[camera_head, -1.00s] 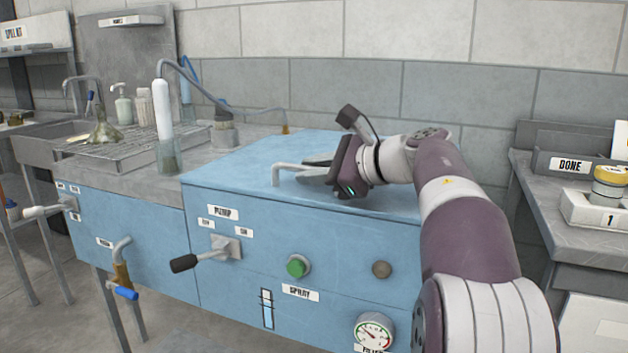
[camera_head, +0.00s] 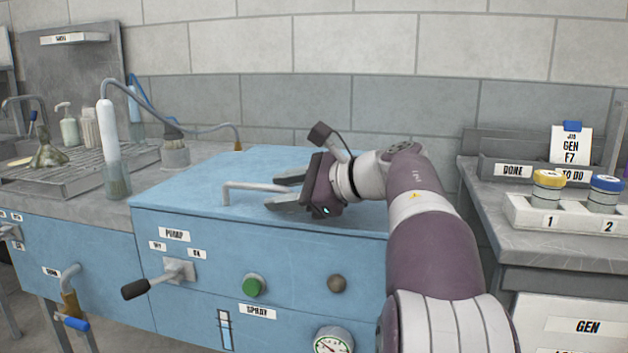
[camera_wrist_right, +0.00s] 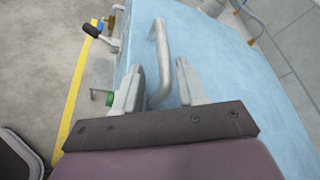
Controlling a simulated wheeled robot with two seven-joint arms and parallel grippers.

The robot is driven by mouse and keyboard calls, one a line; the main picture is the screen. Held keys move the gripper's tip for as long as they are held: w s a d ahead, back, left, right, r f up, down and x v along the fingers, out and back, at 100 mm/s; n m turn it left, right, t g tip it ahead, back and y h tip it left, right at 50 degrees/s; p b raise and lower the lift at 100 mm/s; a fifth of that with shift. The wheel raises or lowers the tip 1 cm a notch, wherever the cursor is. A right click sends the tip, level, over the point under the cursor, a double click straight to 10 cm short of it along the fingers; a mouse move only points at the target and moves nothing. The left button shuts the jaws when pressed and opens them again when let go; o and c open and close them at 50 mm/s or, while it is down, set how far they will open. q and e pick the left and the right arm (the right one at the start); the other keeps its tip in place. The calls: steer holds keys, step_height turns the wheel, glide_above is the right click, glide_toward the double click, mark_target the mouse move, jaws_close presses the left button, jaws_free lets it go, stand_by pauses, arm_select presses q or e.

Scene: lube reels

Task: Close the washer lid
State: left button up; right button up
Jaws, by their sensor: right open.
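The washer lid (camera_head: 200,180) is a flat blue panel lying level on top of the blue washer (camera_head: 190,309); no raised gap shows. Its grey bar handle (camera_head: 243,187) stands up near the front edge of the lid. My right gripper (camera_head: 272,192) is open low over the lid, with its fingers pointing left along the handle. In the right wrist view the handle (camera_wrist_right: 158,40) runs between the two spread fingers of the right gripper (camera_wrist_right: 160,72). I cannot tell whether a finger touches the handle. My left gripper is out of view.
The washer front has a pump lever (camera_head: 150,284), a green button (camera_head: 254,286) and a gauge (camera_head: 332,341). A rack with bottles (camera_head: 69,127) stands left. A right-hand bench (camera_head: 500,230) carries a numbered tray (camera_head: 522,212). A block wall stands behind.

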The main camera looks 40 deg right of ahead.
step_height(320, 180, up, 3)
steer(key=p, duration=0.2)
glide_above(329, 225)
steer(key=shift+b, duration=0.3)
